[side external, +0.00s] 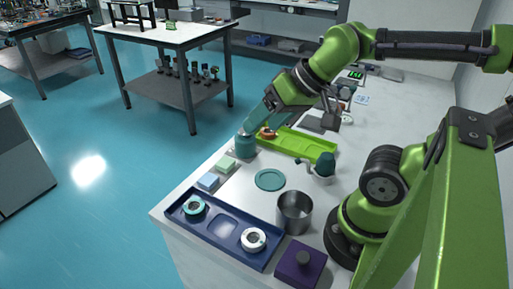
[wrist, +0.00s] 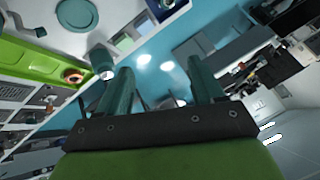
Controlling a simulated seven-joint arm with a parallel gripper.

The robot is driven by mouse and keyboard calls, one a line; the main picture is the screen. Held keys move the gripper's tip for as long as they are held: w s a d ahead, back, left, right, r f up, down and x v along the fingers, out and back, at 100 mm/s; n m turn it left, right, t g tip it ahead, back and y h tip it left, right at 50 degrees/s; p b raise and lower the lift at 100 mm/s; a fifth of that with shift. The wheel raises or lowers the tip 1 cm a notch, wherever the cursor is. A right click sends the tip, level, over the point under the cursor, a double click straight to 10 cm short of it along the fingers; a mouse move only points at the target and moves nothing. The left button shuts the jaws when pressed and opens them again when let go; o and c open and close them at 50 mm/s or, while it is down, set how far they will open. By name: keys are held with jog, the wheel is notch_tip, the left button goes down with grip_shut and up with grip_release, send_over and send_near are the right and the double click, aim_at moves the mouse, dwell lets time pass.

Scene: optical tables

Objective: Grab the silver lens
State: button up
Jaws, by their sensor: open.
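A silver ring-shaped lens (side external: 253,240) lies in the right part of the dark blue tray (side external: 222,243) at the table's front. A teal-rimmed lens (side external: 194,207) lies in the same tray's left part. My gripper (side external: 253,122) is well behind the tray, above the teal jar (side external: 245,147) at the table's left edge. In the wrist view my two teal fingers (wrist: 160,72) are spread apart with nothing between them. I cannot make out the silver lens in the wrist view.
A lime green tray (side external: 303,146) holds an orange-rimmed lens (side external: 268,132). A teal disc (side external: 270,180), a metal cup (side external: 295,212), a purple box (side external: 300,265) and small light blocks (side external: 225,164) stand around.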

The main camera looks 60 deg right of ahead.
jog(key=shift+o, duration=0.3)
jog(key=n+g+h, duration=0.1)
jog(key=g+h, duration=0.1)
jog(key=g, duration=0.5)
send_over(253, 237)
notch_tip(253, 237, down, 7)
jog(key=f, duration=1.1)
jog(key=shift+s, duration=0.25)
jog(key=shift+w+f, duration=0.15)
jog(key=shift+f, duration=1.2)
jog(key=shift+w+f, duration=0.1)
jog(key=shift+f, duration=1.25)
jog(key=c, duration=0.8)
